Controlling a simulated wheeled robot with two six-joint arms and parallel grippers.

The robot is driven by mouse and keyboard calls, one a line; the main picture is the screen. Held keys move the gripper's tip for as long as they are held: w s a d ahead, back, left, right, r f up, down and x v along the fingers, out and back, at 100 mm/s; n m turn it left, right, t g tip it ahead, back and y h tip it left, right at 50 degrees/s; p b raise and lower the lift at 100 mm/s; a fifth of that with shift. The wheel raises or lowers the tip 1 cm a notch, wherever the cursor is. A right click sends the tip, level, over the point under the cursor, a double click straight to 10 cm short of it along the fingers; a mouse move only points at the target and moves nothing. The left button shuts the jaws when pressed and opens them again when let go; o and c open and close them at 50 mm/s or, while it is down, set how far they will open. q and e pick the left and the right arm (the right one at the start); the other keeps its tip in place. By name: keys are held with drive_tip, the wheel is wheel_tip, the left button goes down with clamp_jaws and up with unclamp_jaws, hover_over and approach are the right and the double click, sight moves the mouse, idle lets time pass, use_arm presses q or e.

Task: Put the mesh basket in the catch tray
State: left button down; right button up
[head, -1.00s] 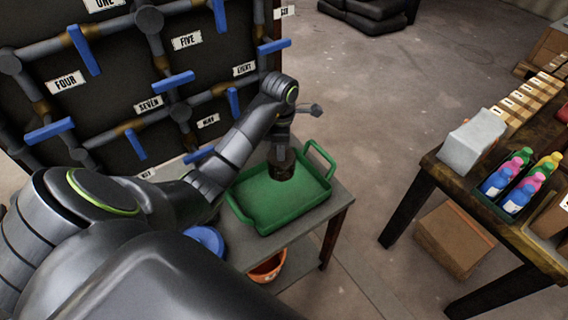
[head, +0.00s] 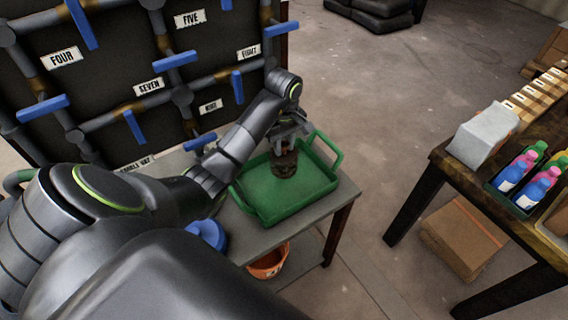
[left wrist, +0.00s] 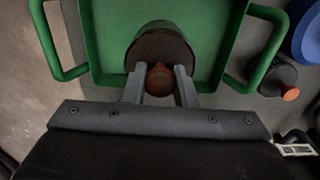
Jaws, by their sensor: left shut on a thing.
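The mesh basket (head: 284,164) is a small dark, round vessel with an orange-brown knob (left wrist: 160,78) on top. It is upright inside the outline of the green catch tray (head: 268,208), towards its far side. I cannot tell if its bottom touches the tray floor. My left gripper (head: 288,138) is above it, pointing down. In the left wrist view its fingers (left wrist: 159,88) are shut on the knob, with the dark basket behind and the tray (left wrist: 105,35) around it. My right gripper is not in view.
The tray stands on a grey table (head: 318,216). A blue round thing (head: 207,234) lies beside it. Another dark, knobbed piece (left wrist: 276,76) is outside the tray. A pipe board (head: 110,90) rises behind; a bottle table (head: 440,160) is at right, with open floor between.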

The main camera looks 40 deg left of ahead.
sight(284, 153)
use_arm(q)
wheel_tip(284, 153, down, 4)
drive_tip(key=b, duration=0.3)
drive_tip(key=shift+f, duration=0.15)
drive_tip(key=shift+f+b, duration=0.6)
drive_tip(key=shift+f, duration=0.9)
drive_tip(key=shift+f+b, duration=0.25)
drive_tip(key=shift+b, duration=0.05)
drive_tip(key=c, duration=1.2)
unclamp_jaws()
drive_tip(key=shift+r, duration=0.1)
drive_tip(key=shift+o, duration=0.2)
